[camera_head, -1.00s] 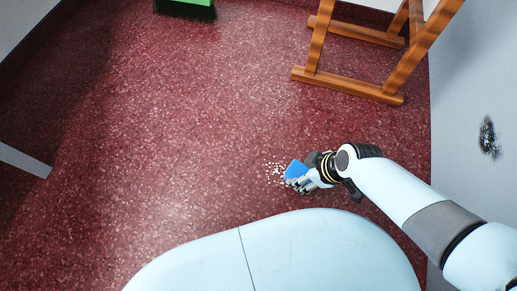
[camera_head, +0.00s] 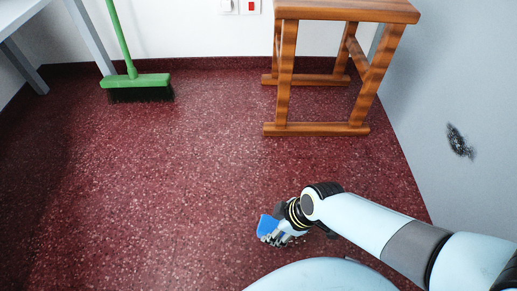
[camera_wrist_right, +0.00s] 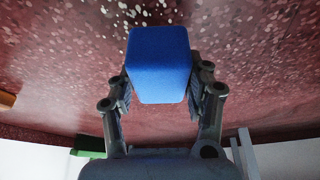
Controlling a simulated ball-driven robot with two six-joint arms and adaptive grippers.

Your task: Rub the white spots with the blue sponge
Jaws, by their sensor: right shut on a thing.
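The blue sponge (camera_head: 266,226) is held in my right gripper (camera_head: 276,230), low over the red speckled floor. In the right wrist view the blue sponge (camera_wrist_right: 160,62) sits between the two fingers of my right gripper (camera_wrist_right: 160,95), which press on its sides. White spots (camera_wrist_right: 125,14) show on the floor at the top of that view, beyond the sponge's far end. In the head view I cannot clearly make out the spots from the floor's own speckle. Whether the sponge touches the floor is unclear. My left gripper is not in view.
A wooden stool (camera_head: 318,129) stands at the back right. A green broom (camera_head: 140,82) stands at the back left, near a grey table leg (camera_head: 90,36). A dark smudge (camera_head: 459,141) marks the right wall. The floor's middle is clear.

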